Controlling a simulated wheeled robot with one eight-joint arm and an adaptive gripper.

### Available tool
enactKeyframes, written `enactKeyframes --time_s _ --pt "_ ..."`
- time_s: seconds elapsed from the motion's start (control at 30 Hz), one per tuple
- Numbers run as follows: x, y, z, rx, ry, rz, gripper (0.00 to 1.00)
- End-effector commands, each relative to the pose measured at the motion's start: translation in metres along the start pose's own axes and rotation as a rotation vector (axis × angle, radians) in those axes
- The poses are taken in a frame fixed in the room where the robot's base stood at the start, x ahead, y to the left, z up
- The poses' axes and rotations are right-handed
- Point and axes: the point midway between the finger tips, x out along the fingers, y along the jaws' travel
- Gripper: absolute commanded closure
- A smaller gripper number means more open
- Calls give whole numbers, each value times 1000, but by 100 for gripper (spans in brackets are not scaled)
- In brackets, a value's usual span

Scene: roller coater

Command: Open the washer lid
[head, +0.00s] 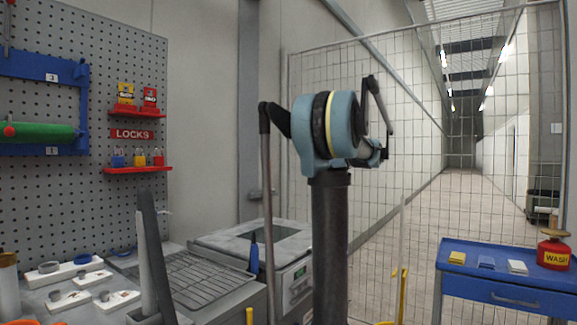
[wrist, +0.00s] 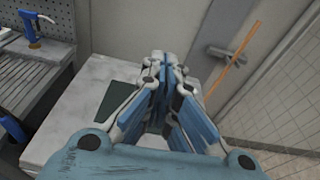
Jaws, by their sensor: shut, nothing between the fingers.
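The washer (head: 283,290) is a grey box in the middle of the head view, partly hidden behind my arm. Its lid (head: 225,232) is a pale, marbled slab with a dark window and lies flat on top, closed. In the wrist view the pale lid (wrist: 92,82) and part of its dark window (wrist: 117,103) show below and to the left of my gripper. My gripper (wrist: 165,62) is shut and empty, with its fingers together over the lid area. I cannot tell how high it is above the lid. My gripper cannot be made out in the head view.
A grated bench (head: 205,278) stands left of the washer, with a blue-handled tool (head: 254,254) between them. A wire fence (head: 390,190) rises behind. A blue cart (head: 505,285) with a red can (head: 553,252) stands right. In the wrist view, an orange rod (wrist: 236,58) slants at right.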

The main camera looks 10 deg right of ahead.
Motion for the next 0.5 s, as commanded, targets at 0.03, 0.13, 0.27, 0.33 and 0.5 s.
enactKeyframes --time_s 0.03,0.13,0.27,0.33,0.5 --pt "-3 -7 3 17 -12 -6 100" --pt "-2 -12 7 37 -26 -10 100" --pt "10 -12 8 38 -27 -9 100" --pt "20 -11 8 38 -27 -8 100" --pt "49 -11 8 37 -26 -7 100"
